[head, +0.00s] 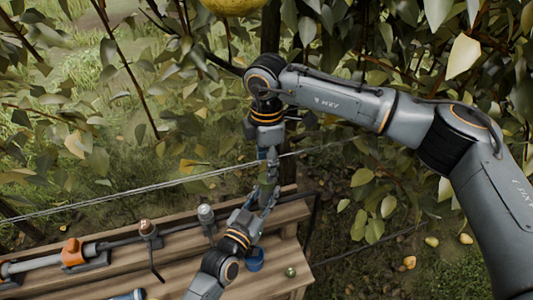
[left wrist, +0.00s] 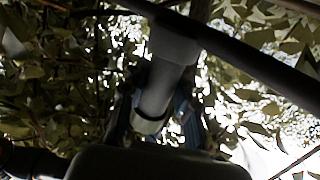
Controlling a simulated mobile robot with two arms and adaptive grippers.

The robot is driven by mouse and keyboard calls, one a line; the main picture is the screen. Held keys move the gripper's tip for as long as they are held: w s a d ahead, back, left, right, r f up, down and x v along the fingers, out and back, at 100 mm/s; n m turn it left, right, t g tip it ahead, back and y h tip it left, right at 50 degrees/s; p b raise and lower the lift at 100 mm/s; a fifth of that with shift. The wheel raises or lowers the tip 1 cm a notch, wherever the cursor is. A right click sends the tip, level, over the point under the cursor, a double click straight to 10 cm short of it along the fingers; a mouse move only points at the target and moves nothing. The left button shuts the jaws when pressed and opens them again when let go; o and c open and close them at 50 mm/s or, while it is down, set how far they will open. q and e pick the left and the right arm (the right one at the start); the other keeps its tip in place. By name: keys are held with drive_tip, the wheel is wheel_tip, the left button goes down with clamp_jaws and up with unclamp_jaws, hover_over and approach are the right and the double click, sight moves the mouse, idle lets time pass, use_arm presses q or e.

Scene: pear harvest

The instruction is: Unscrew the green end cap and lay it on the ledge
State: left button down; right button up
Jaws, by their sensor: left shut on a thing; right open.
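My left gripper (head: 268,194) reaches up from the wooden ledge (head: 285,216), shut on a slim part. In the left wrist view this part is a grey cylinder (left wrist: 160,92) with a pale band at its lower end, between the fingers. My right gripper (head: 268,158) points down just above the left one, open, its fingers near the top of the held part. The fingers hide most of that part in the head view. A small green round piece (head: 290,271) lies on the ledge at the right; I cannot tell surely whether it is the end cap.
A blue cup (head: 254,260) stands beside my left wrist. A grey pole with an orange clamp (head: 73,252) lies along the ledge at left. Upright fittings (head: 206,213) stand near the middle. A wire (head: 130,191) crosses behind; leaves and a yellow pear (head: 232,5) hang above.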

drive_tip(key=shift+f, duration=2.7)
